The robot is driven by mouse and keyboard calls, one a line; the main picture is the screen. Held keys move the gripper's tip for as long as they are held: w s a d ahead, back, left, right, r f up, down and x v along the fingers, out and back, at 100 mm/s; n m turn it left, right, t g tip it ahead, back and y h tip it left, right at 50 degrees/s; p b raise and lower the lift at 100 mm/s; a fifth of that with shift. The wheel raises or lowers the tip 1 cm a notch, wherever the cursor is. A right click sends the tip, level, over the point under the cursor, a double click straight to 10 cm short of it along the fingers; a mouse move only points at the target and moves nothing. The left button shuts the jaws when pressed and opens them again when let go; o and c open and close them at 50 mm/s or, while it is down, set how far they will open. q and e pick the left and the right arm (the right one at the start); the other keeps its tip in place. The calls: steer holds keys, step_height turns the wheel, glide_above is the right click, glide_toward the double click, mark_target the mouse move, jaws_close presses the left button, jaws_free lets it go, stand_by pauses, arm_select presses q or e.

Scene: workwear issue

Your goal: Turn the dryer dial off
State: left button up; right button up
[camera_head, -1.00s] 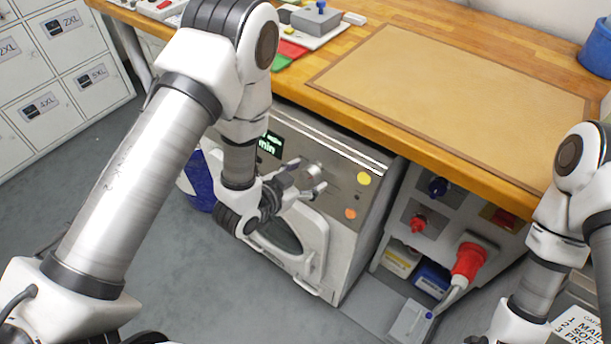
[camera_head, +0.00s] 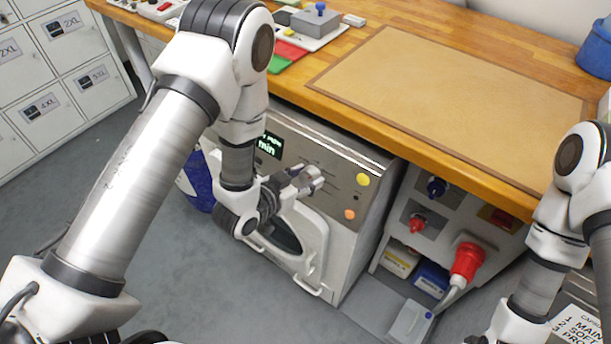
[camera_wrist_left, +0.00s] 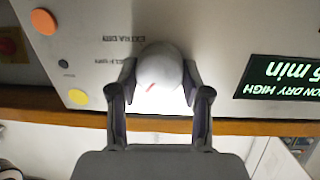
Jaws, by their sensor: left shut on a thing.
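The dryer (camera_head: 345,235) stands under the wooden bench, its front panel facing me. Its dial (camera_wrist_left: 158,68) is a round pale knob with a short red mark, seen close up in the left wrist view. My left gripper (camera_head: 312,181) is at the panel, and in the left wrist view its two fingers (camera_wrist_left: 160,84) are shut on the dial from both sides. The lit display (camera_head: 270,145) reads "min"; in the wrist view the display (camera_wrist_left: 285,82) shows "DRY HIGH" and "5 min" upside down. My right arm shows at the right edge; its gripper is out of view.
A yellow button (camera_head: 363,180) and an orange button (camera_head: 350,214) sit on the panel right of the dial. The bench edge (camera_head: 420,165) overhangs just above. A red plug (camera_head: 467,262) sticks out of the unit to the right.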

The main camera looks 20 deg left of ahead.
arm_select(q)
steer(key=n+p, duration=0.1)
steer(key=n, duration=0.2)
steer(key=shift+n+h, duration=0.3)
steer(key=shift+n, duration=0.1)
steer(key=shift+a+f+n, duration=0.1)
steer(key=shift+f+n, duration=0.05)
steer(key=shift+n, duration=1.25)
steer(key=o, duration=1.2)
steer(key=v, duration=0.7)
steer(key=shift+s+a+p, duration=0.1)
steer(key=shift+s+p, duration=0.15)
steer(key=shift+p, duration=0.05)
